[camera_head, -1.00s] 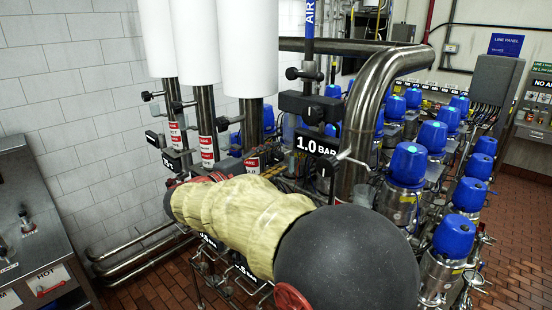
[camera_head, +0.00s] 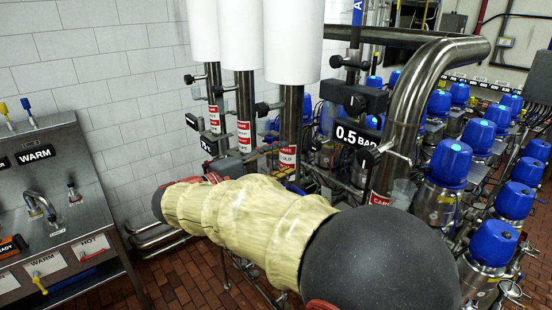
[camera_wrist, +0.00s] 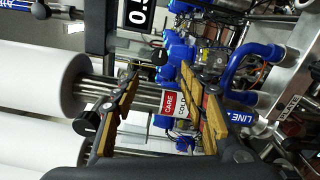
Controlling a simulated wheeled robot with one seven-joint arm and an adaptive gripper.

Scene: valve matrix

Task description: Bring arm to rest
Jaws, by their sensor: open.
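My gripper (camera_wrist: 160,75) shows in the wrist view with its two yellow-padded fingers spread apart. It is open, and nothing is seen held in it. My arm, in a yellow sleeve (camera_head: 240,215) with dark grey joints, stretches across the lower middle of the head view. The gripper itself is not clearly visible in the head view.
A display (camera_head: 358,137) reading 0.5 BAR hangs by a thick steel pipe (camera_head: 412,100). Several blue-capped valves (camera_head: 447,165) fill the right. White-wrapped pipes (camera_head: 292,45) stand behind the arm. A steel console (camera_head: 60,195) is at left, with brick floor between.

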